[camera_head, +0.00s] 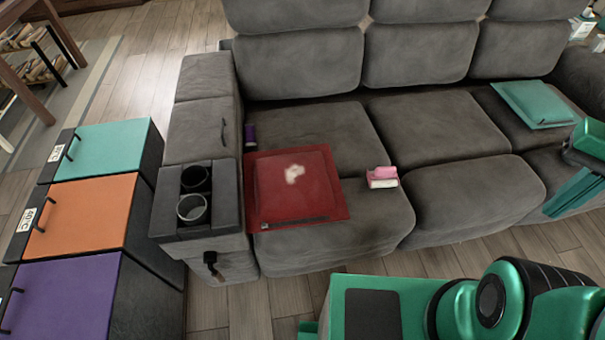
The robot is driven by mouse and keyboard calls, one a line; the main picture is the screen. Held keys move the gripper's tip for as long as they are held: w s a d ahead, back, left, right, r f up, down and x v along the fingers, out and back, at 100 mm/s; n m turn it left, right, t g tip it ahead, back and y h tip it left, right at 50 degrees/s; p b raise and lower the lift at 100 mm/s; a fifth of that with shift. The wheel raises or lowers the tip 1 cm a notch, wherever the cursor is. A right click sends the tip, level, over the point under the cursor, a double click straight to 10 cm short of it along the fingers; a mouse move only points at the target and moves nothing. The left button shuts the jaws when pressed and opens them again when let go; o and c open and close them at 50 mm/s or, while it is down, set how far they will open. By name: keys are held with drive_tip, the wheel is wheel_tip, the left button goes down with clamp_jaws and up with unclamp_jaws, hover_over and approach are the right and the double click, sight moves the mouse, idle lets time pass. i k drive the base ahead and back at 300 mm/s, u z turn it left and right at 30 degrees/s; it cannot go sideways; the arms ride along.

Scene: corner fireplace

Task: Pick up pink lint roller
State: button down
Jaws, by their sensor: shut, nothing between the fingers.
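A small pink and white object (382,177) lies on the sofa's middle-left seat, just right of the red cushion. It is the only mostly pink thing I see and matches the pink lint roller by colour, but it is too small to make out its handle or roll. My green arm shows at the lower right and right edge.
The grey sofa (455,195) holds a red cushion (325,195) with a pale patch, a teal cushion (535,104) and a small purple item (250,136). Cupholders (193,207) sit in the left armrest. Teal, orange and purple bins (84,218) stand left. Wooden floor shows in front.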

sight(382, 173)
drive_tip(key=k, duration=1.3)
drive_tip(key=z, duration=0.6)
drive_tip(key=i, duration=2)
drive_tip(key=u, duration=0.55)
